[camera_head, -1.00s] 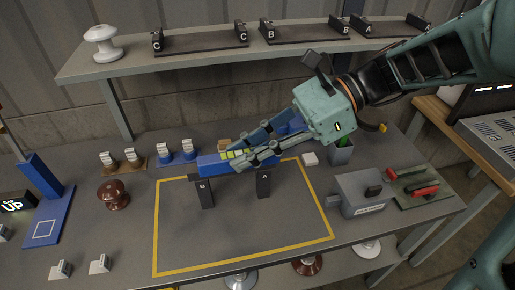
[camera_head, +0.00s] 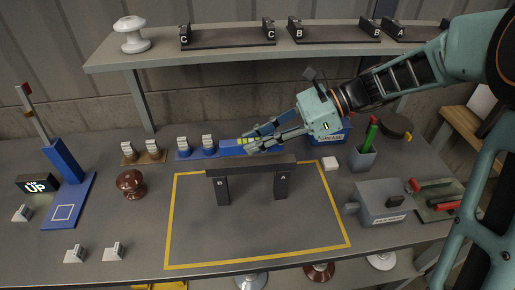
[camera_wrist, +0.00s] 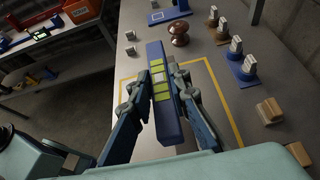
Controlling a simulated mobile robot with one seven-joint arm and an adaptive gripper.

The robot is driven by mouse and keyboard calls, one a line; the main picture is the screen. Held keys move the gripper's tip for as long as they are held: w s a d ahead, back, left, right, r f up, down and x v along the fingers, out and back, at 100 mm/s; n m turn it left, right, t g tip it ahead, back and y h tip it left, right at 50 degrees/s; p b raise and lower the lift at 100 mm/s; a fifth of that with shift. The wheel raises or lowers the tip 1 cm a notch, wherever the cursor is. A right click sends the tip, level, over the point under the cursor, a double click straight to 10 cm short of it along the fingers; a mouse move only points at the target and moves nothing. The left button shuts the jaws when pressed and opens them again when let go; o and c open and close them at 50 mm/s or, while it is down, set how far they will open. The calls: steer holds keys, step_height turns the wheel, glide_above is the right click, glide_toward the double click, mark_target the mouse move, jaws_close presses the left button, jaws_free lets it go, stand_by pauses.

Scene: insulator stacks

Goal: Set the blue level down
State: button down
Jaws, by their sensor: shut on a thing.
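The blue level (camera_head: 231,146) is a long blue bar with yellow-green vials. It is between the fingers of my gripper (camera_head: 247,142), which is shut on it. In the head view it shows just behind a dark crossbar (camera_head: 252,168) that spans the posts marked B and A. In the wrist view the level (camera_wrist: 172,118) runs lengthwise between both fingers of my gripper (camera_wrist: 157,88), with its vials showing between them. I cannot tell its height above the table. The fingers hide its right part in the head view.
A yellow outline (camera_head: 168,225) surrounds the posts, with bare table inside. Insulators on blue (camera_head: 209,146) and brown (camera_head: 129,151) bases stand close to the level's left.

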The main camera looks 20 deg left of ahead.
mark_target(256, 160)
steer(key=shift+w+a+f, duration=0.35)
steer(key=shift+w+f, duration=0.1)
steer(key=shift+f, duration=1.7)
steer(key=c, duration=1.8)
jaws_free()
steer(key=shift+f, duration=0.1)
steer(key=shift+w+d+r, duration=0.1)
steer(key=shift+d+r, duration=0.1)
steer(key=v, duration=1.1)
steer(key=shift+w+d+r, duration=0.1)
steer(key=shift+d+r, duration=0.1)
